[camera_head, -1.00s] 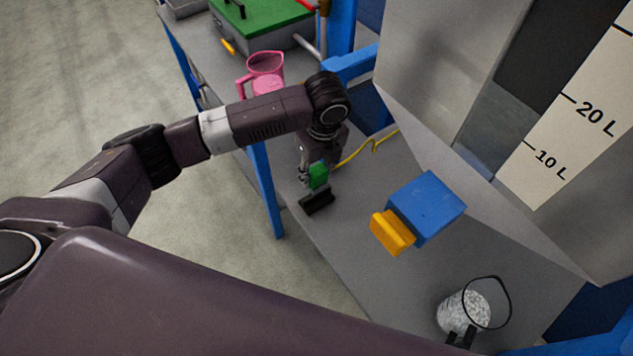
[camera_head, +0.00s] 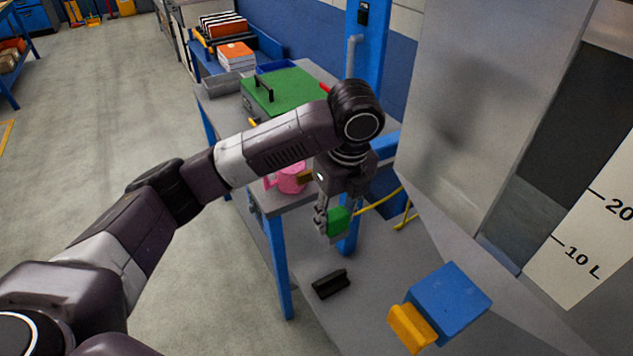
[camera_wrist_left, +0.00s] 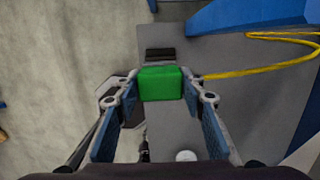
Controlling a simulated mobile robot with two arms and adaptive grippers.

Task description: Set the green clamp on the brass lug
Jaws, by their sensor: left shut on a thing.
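My left gripper (camera_head: 335,221) is shut on the green clamp (camera_head: 340,221) and holds it in the air above the grey lower surface. The clamp also shows between the two fingers in the left wrist view (camera_wrist_left: 161,84). A yellow cable (camera_head: 380,201) runs from beside the clamp toward the blue frame; it also shows in the left wrist view (camera_wrist_left: 250,71). A black block (camera_head: 331,284) lies below the clamp, apart from it. I cannot make out the brass lug for certain; a small brownish piece (camera_head: 306,176) shows beside my wrist. My right gripper is out of view.
A pink jug (camera_head: 288,180) and a green-topped box (camera_head: 285,91) stand on the bench behind my arm. A blue block with a yellow end (camera_head: 447,302) is at lower right. A large grey hopper (camera_head: 480,110) with a litre scale stands at right. A blue post (camera_head: 278,262) is left of the block.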

